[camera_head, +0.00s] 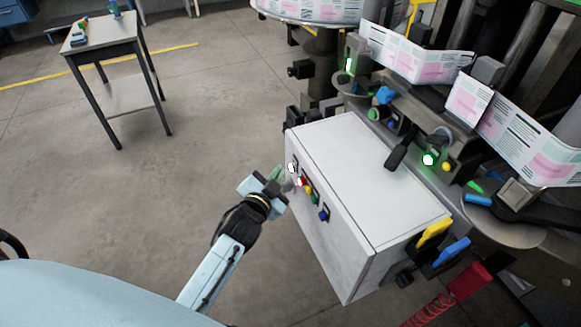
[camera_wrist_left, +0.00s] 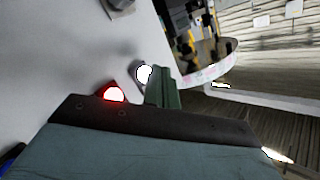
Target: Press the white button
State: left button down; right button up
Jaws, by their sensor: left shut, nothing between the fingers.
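The white button (camera_head: 291,168) is at the far end of a row of buttons on the side face of a grey-white cabinet (camera_head: 350,180). It is lit in the left wrist view (camera_wrist_left: 145,73), beyond a glowing red button (camera_wrist_left: 113,93). My left gripper (camera_head: 278,174) is shut and empty, with its fingertips close to the white button. In the left wrist view its green fingers (camera_wrist_left: 163,88) are just right of the white button and cover its edge. I cannot tell whether they touch it. My right gripper is not in view.
Red, yellow, green and blue buttons continue the row, with the blue button (camera_head: 323,214) nearest me. Labelling machinery with printed label strips (camera_head: 415,52) stands behind the cabinet. A small table (camera_head: 103,35) is at the far left. The floor between is clear.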

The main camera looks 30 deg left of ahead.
pick_arm(q)
jog(key=shift+w+d, duration=0.3)
jog(key=shift+w, duration=0.05)
jog(key=shift+w+d, duration=0.3)
jog(key=shift+w, duration=0.05)
dwell(1.1)
jog(key=shift+s+a, duration=0.1)
jog(key=shift+s, duration=0.05)
jog(key=shift+s+a+p, duration=0.4)
jog(key=shift+s+a, duration=0.05)
jog(key=shift+s, duration=0.1)
jog(key=s+a+p, duration=0.2)
jog(key=s+a, duration=0.1)
jog(key=shift+s+a, duration=0.15)
jog(key=shift+s, duration=0.25)
dwell(0.3)
